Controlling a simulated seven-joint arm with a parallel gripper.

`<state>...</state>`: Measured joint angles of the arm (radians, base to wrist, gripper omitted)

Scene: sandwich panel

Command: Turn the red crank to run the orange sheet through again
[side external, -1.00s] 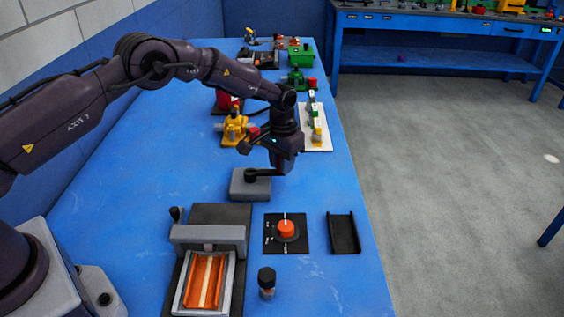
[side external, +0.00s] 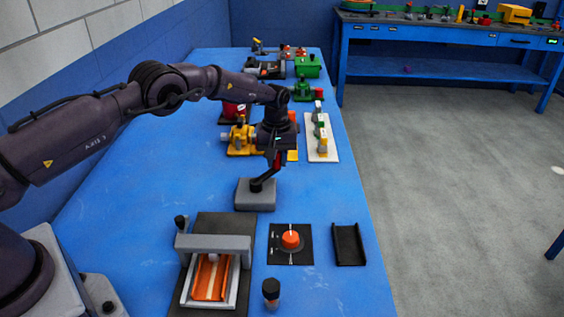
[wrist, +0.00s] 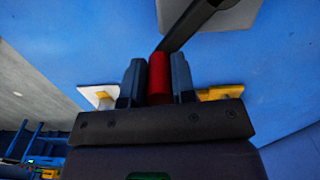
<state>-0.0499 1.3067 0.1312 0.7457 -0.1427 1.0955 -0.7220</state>
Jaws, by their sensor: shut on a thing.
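My gripper (wrist: 157,78) is shut on the red crank handle (wrist: 159,75), with one grey finger on each side of it. In the side view my gripper (side external: 277,160) is beyond the crank's grey block (side external: 255,196). The dark crank arm (side external: 266,179) slants from the hub on that block up and right to the handle. The orange sheet (side external: 202,277), with a pale lengthwise stripe, lies in a light frame (side external: 240,285) on a black base at the near side. A grey crossbar (side external: 213,243) spans the frame's far end.
Right of the frame are a black plate with an orange knob (side external: 290,239) and an empty black tray (side external: 348,244). A dark-capped bottle (side external: 271,293) stands near. A yellow device (side external: 240,139) and a white board (side external: 323,148) stand beyond my gripper.

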